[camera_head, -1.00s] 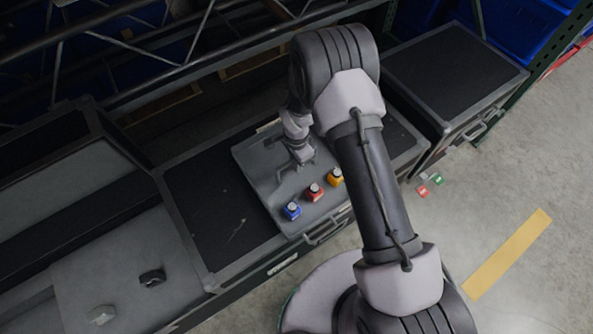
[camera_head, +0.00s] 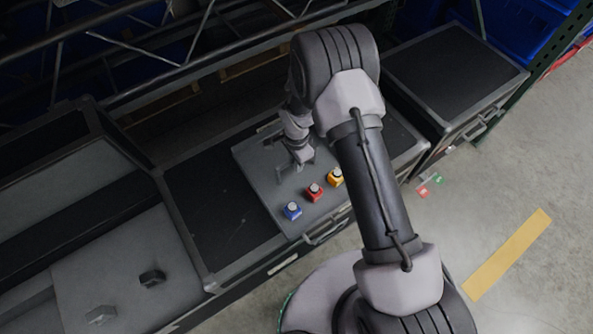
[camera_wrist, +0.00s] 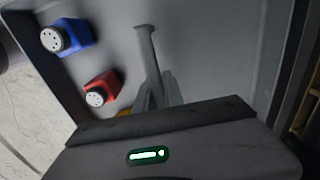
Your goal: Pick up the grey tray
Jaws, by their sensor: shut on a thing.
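The grey tray (camera_head: 262,185) lies on the black-topped case below my arm, and it also fills much of the wrist view (camera_wrist: 215,45). Blue (camera_head: 292,211), red (camera_head: 314,193) and yellow (camera_head: 335,177) bottles with pale caps stand in a row along its near side. A grey bar handle (camera_wrist: 147,50) stands in the middle of the tray in the wrist view. My gripper (camera_head: 300,165) is over the tray's middle, shut on this handle. The fingertips are partly hidden by the wrist housing. I cannot tell whether the tray is clear of the case top.
A second case (camera_head: 455,70) stands at the right. Another case with a grey panel (camera_head: 110,285) carrying two small handles is at the left. Metal rack beams run along the back. The concrete floor (camera_head: 500,200) at the right is mostly open.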

